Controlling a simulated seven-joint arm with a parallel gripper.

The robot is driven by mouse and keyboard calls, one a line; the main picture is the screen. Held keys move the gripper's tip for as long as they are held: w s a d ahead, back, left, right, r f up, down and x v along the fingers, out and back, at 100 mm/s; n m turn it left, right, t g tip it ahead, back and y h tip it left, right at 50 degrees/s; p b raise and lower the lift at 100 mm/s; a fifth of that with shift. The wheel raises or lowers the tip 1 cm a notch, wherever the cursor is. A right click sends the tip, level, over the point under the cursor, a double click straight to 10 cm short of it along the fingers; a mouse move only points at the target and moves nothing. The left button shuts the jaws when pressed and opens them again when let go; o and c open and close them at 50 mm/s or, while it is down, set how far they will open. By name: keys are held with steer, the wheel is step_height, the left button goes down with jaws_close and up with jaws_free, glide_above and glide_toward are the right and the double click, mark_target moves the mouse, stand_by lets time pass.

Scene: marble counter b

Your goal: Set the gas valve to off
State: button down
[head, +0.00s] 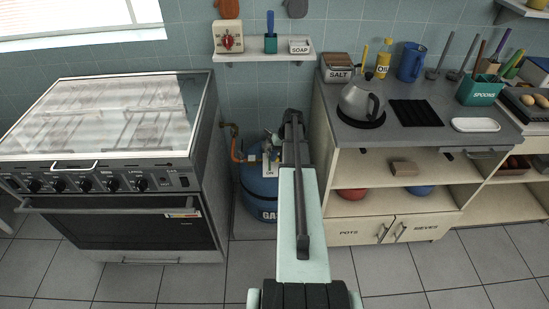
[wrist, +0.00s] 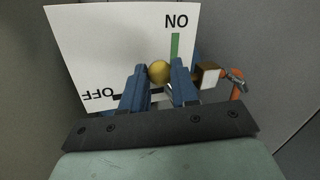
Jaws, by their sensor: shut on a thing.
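The blue gas bottle (head: 256,200) stands on the floor between the stove and the cabinet. A white card (head: 270,168) by its valve reads ON in the head view. In the wrist view the card (wrist: 85,50) appears upside down, with a green bar (wrist: 175,46) by ON at top right and OFF at lower left. A yellow round knob (wrist: 159,72) sits below the green bar. My gripper (wrist: 160,84) has its blue fingers shut on the knob, one on each side. The rest of the valve handle is mostly hidden by the fingers.
An orange hose (head: 236,151) runs from the wall pipe to the bottle; its fitting (wrist: 236,82) is right of the fingers. The stove (head: 125,225) and cabinet (head: 392,231) leave a narrow gap around the bottle.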

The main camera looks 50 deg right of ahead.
steer(key=d+n, duration=0.2)
steer(key=n, duration=0.1)
steer(key=shift+g, duration=0.4)
steer(key=d+n, duration=0.1)
steer(key=d+n+g, duration=0.1)
steer(key=n, duration=0.1)
steer(key=shift+w+n+y, duration=0.3)
steer(key=n, duration=0.1)
steer(key=w+d+n, duration=0.1)
steer(key=n, duration=0.1)
steer(key=shift+d+g, duration=0.15)
steer(key=shift+g, duration=0.25)
steer(key=shift+w+d+n+g, duration=0.15)
steer(key=shift+w+d+n, duration=0.05)
steer(key=shift+n, duration=0.4)
steer(key=shift+w+d+n+g, duration=0.15)
steer(key=shift+d+n, duration=0.05)
steer(key=shift+n, duration=0.4)
steer(key=c, duration=0.8)
jaws_free()
steer(key=shift+c, duration=0.2)
